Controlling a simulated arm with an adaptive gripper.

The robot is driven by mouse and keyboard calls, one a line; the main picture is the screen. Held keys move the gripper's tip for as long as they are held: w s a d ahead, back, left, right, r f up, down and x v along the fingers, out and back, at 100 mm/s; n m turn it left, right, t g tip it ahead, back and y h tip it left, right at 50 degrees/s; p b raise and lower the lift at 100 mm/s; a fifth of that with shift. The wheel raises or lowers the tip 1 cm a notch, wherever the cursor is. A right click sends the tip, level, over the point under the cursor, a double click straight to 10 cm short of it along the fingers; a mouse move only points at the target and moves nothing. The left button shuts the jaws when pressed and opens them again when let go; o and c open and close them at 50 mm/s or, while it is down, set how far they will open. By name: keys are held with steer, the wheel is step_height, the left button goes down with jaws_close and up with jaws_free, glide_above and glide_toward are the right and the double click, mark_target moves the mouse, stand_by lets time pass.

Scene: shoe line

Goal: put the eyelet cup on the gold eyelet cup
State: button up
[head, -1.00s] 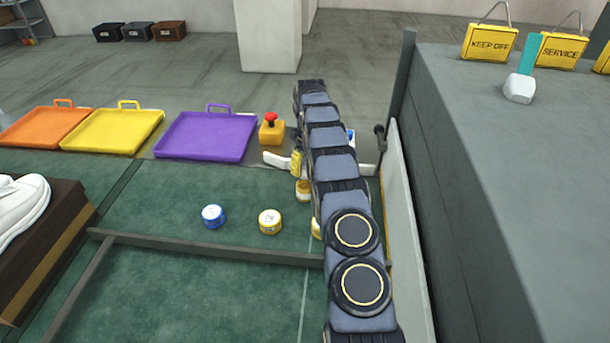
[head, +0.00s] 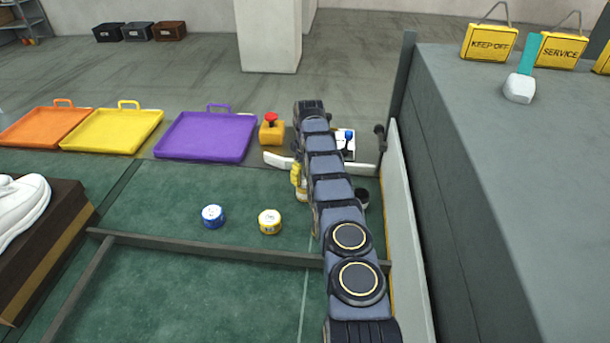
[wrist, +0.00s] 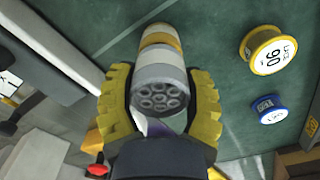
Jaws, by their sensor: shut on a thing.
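My gripper (wrist: 160,105) has its yellow fingers shut on a grey-white eyelet cup (wrist: 160,73), whose end with several round holes faces the wrist camera. A gold-banded cup (wrist: 160,37) lies in line just beyond the held cup. I cannot tell whether the two touch. In the head view, my gripper's yellow fingers (head: 296,174) are just above the gold cup (head: 302,195), beside my arm, which partly hides it. The held cup is not clear there.
A dark cup (head: 363,199) is right of my arm. Purple (head: 206,137), yellow and orange trays lie behind. A red-topped yellow button box (head: 271,129) stands behind the gripper.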

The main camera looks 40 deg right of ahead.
steer(key=shift+f, duration=0.15)
steer(key=o, duration=1.1)
steer(key=shift+o, duration=0.2)
